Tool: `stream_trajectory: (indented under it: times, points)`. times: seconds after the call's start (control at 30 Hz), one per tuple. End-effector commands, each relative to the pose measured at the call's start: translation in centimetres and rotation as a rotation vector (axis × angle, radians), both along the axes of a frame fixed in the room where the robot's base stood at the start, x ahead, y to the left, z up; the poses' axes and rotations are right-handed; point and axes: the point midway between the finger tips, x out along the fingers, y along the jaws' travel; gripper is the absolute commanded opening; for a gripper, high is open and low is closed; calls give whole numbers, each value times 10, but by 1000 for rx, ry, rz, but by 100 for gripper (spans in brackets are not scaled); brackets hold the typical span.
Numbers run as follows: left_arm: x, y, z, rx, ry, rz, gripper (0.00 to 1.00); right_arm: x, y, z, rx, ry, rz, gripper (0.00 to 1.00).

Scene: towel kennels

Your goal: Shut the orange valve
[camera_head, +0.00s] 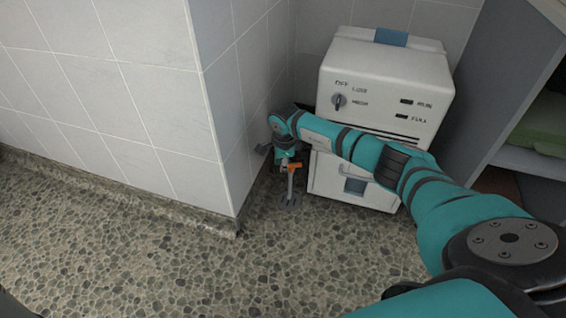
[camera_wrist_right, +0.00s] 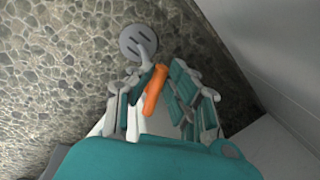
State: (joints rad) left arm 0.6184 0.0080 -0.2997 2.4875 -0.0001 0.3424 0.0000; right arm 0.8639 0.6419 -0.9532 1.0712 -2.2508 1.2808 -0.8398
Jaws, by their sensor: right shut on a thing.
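The orange valve (camera_head: 291,180) is a small lever handle on a grey pipe that rises from a round floor plate (camera_head: 289,202), beside the tiled wall corner. My right gripper (camera_head: 288,162) reaches down to the lever from above and is shut on it. In the right wrist view the orange lever (camera_wrist_right: 154,92) lies between the fingers of my right gripper (camera_wrist_right: 158,80). The grey floor plate (camera_wrist_right: 138,42) shows beyond the fingertips. Part of the lever and pipe is hidden by the fingers. My left gripper is out of view.
A white machine (camera_head: 387,80) with a knob and labels stands close behind and right of the valve. The tiled wall corner (camera_head: 225,110) is close on the left. A grey shelf unit (camera_head: 510,75) holds green cloth at right. The pebbled floor in front is clear.

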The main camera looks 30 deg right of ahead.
Motion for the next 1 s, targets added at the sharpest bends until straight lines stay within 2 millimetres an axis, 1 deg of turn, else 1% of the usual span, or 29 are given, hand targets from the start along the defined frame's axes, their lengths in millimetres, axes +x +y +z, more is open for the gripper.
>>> stream_trajectory:
  times: [0.17, 0.2, 0.37, 0.6, 0.73, 0.87, 1.0]
  points:
    - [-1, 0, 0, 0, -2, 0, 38, 0, 0, 0, 0, 1, 1, 0]
    - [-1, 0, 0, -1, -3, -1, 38, 0, 0, 0, 0, 1, 1, 17]
    - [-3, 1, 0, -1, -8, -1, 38, 0, 0, 0, 0, 1, 2, 38]
    - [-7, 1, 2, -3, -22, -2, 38, 0, 0, 0, 0, 0, 2, 38]
    - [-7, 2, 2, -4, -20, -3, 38, -1, 0, 8, 0, -1, 3, 38]
    - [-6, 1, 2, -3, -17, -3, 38, -4, 1, 28, -1, -4, 4, 38]
    - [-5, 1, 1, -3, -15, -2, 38, -10, 4, 58, -1, -4, 4, 38]
